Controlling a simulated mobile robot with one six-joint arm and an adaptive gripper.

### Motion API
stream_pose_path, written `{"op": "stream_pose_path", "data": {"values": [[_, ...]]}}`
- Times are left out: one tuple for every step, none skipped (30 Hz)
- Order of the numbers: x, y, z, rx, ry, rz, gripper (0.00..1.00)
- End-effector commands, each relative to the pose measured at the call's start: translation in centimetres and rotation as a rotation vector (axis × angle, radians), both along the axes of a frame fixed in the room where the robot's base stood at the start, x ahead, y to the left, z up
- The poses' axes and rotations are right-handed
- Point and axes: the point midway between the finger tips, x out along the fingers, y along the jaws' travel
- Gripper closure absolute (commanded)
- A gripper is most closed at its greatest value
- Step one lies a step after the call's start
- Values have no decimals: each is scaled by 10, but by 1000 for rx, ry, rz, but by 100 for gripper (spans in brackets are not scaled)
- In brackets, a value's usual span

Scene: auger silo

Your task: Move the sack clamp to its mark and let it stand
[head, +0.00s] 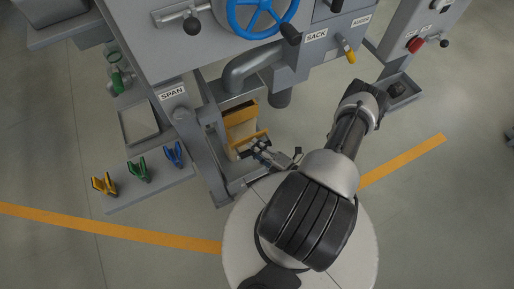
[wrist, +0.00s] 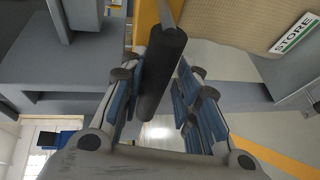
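The exact contact is partly hidden. I cannot make out the clamp's mark in these frames.
A side shelf holds yellow (head: 104,184), green (head: 138,169) and blue (head: 174,154) clips. A pipe (head: 252,66) and spout hang above. A STORE sign (wrist: 294,34) shows at the wrist view's upper right. Open floor lies right.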

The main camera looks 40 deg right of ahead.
Motion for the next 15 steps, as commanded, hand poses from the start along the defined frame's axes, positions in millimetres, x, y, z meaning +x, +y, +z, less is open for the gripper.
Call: {"op": "stream_pose_path", "data": {"values": [[0, 0, -1, -1, 2, 0, 69], [0, 0, -1, -1, 1, 0, 67], [0, 0, 0, -1, 0, 1, 64], [0, 0, 0, -1, 0, 1, 62], [0, 0, 0, -1, -1, 1, 60], [0, 0, 0, -1, -1, 1, 60], [0, 0, 1, 0, -2, 1, 60], [0, 0, 1, 0, -2, 1, 60], [0, 0, 1, 0, -2, 1, 60], [0, 0, 1, 0, -3, 1, 60], [0, 0, 1, 0, -3, 1, 60], [0, 0, 1, 0, -3, 1, 60], [0, 0, 1, 0, -3, 1, 60], [0, 0, 2, 0, -3, 1, 60], [-1, -1, 2, 0, -3, 1, 60]]}}
